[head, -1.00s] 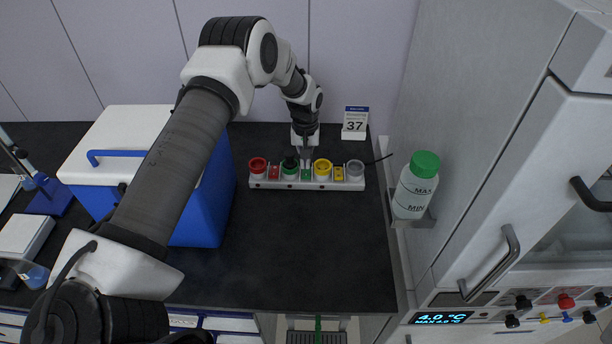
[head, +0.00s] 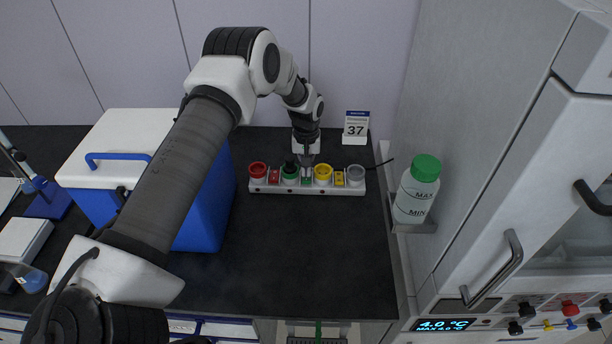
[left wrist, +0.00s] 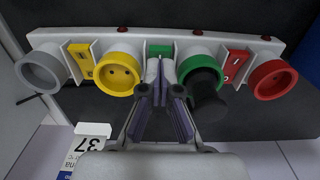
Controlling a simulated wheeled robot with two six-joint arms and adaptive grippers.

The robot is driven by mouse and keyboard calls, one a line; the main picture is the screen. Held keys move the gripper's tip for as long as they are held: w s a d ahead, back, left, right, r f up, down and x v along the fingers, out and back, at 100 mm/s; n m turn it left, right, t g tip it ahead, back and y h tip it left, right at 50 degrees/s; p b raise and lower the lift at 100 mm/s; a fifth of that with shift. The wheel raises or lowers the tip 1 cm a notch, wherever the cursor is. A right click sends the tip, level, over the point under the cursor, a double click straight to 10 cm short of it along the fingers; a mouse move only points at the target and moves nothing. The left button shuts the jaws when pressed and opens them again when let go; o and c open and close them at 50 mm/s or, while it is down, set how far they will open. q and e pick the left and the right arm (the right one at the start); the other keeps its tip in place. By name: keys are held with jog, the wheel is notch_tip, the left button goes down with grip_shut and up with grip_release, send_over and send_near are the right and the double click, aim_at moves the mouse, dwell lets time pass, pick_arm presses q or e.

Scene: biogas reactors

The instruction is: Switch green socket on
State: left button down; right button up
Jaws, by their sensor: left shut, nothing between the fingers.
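The white socket strip (head: 264,188) lies on the dark bench near the wall. Its green socket (head: 290,173) has a black plug (left wrist: 210,106) in it. The small green switch (head: 306,181) sits between the green socket and the yellow socket (head: 323,172). In the left wrist view the green switch (left wrist: 159,48) shows just beyond my fingertips, partly hidden by them. My left gripper (head: 307,170) is shut and empty, fingers pointing down at the green switch. It also shows in the left wrist view (left wrist: 160,62). I cannot tell whether it touches the switch. My right gripper is out of view.
A red socket (head: 258,170) and a grey socket (head: 356,172) are at the strip's ends. A sign marked 37 (head: 355,127) stands behind. A blue box (head: 205,215) is left, a green-capped bottle (head: 416,190) right. The bench front is clear.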

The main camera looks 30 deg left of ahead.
aim_at(306, 179)
pick_arm(q)
jog(key=shift+f, duration=0.1)
jog(key=shift+f+b, duration=0.8)
jog(key=shift+f, duration=0.45)
dwell(0.8)
jog(key=shift+r, duration=0.1)
notch_tip(306, 179, up, 7)
jog(key=p, duration=0.5)
dwell(0.5)
